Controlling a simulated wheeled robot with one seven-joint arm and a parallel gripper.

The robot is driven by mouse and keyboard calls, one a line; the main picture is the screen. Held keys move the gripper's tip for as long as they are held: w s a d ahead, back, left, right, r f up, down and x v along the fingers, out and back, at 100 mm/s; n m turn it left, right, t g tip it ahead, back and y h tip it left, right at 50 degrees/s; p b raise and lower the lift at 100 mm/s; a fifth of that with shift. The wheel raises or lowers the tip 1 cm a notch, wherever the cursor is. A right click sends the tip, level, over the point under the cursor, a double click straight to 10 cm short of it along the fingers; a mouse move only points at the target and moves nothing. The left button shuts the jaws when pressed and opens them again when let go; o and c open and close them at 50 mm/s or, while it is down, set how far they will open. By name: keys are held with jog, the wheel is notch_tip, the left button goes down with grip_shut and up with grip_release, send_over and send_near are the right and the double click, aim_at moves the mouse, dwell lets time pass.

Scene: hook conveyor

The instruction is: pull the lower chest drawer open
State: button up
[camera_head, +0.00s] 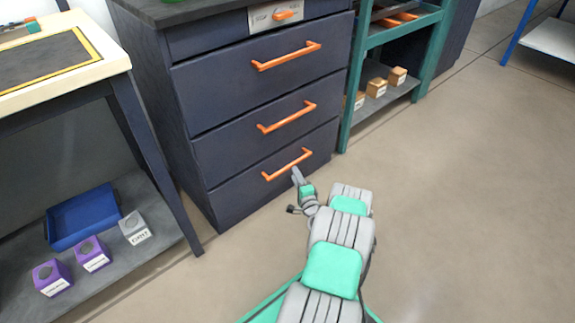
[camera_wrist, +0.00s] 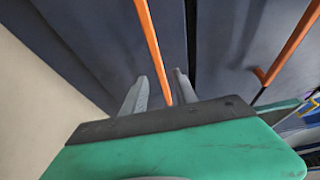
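The dark blue chest (camera_head: 187,100) stands at the back with its drawers shut. Its lower drawer (camera_head: 235,195) has an orange bar handle (camera_head: 283,166). My gripper (camera_head: 297,175) is at the right half of that handle. In the wrist view the lower handle (camera_wrist: 150,42) passes between the two grey fingers of my gripper (camera_wrist: 158,88). The fingers are apart, with a visible gap on either side of the bar. I cannot tell how deep the bar sits between them.
The middle drawer's handle (camera_head: 287,118) is just above, and also shows in the wrist view (camera_wrist: 290,48). A green shelf rack (camera_head: 357,80) with small orange boxes stands right of the chest. A table (camera_head: 110,62) stands left. The floor (camera_head: 460,190) before the chest is clear.

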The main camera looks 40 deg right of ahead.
aim_at(290, 165)
jog(key=b+x, duration=0.2)
jog(key=x, duration=0.4)
jog(key=shift+w+a, duration=0.15)
jog(key=shift+w, duration=0.05)
jog(key=shift+c, duration=0.5)
grip_shut()
dwell(0.5)
